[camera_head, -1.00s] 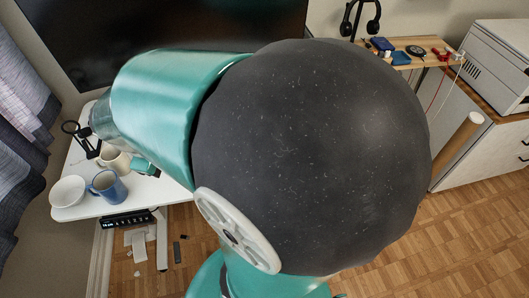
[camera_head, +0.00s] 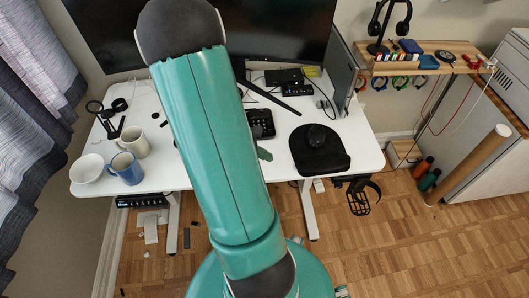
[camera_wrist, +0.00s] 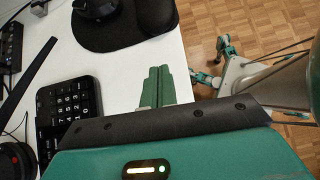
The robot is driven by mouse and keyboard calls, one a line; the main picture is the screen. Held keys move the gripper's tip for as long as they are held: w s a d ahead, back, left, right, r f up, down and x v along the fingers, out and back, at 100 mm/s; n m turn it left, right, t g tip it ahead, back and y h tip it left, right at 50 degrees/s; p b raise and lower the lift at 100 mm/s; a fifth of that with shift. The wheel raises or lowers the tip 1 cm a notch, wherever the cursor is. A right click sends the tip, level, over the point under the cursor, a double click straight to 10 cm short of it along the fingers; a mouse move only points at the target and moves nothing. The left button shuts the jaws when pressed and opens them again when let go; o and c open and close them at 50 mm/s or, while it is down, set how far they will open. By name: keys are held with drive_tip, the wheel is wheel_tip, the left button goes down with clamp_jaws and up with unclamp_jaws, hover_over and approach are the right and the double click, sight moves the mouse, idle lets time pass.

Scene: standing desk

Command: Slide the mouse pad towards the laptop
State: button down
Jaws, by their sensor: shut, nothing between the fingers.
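The black mouse pad (camera_head: 333,162) lies near the front right of the white desk, with a dark mouse (camera_head: 316,135) on it. Both show at the top of the wrist view, the pad (camera_wrist: 112,40) and part of the mouse (camera_wrist: 97,8). A grey upright panel, which looks like the laptop (camera_head: 343,72), stands behind the pad at the desk's right side. My gripper (camera_wrist: 159,72) is shut and empty, its fingers side by side, close to the pad's edge with a small gap in the picture. In the head view only its green tip (camera_head: 264,154) shows, left of the pad.
A black keypad (camera_wrist: 68,105) lies left of my gripper. A bowl (camera_head: 88,168), a blue mug (camera_head: 127,168) and a cream mug (camera_head: 133,142) stand at the desk's left. A black monitor (camera_head: 290,35) stands at the back. The desk's front edge is close to the pad.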

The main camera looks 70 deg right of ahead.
sight(323, 161)
drive_tip(key=x, duration=0.7)
drive_tip(key=shift+s+d+r, duration=0.1)
drive_tip(key=shift+s+d, duration=0.2)
drive_tip(key=shift+s, duration=0.25)
drive_tip(key=shift+s+d+r, duration=0.1)
drive_tip(key=shift+s+d, duration=0.2)
drive_tip(key=shift+s, duration=0.25)
drive_tip(key=shift+s+d, duration=0.3)
drive_tip(key=shift+s, duration=0.1)
drive_tip(key=s+d, duration=0.1)
drive_tip(key=s, duration=0.1)
drive_tip(key=s+d, duration=0.2)
drive_tip(key=s, duration=0.1)
drive_tip(key=s+d, duration=0.2)
drive_tip(key=s, duration=0.1)
drive_tip(key=shift+s, duration=0.15)
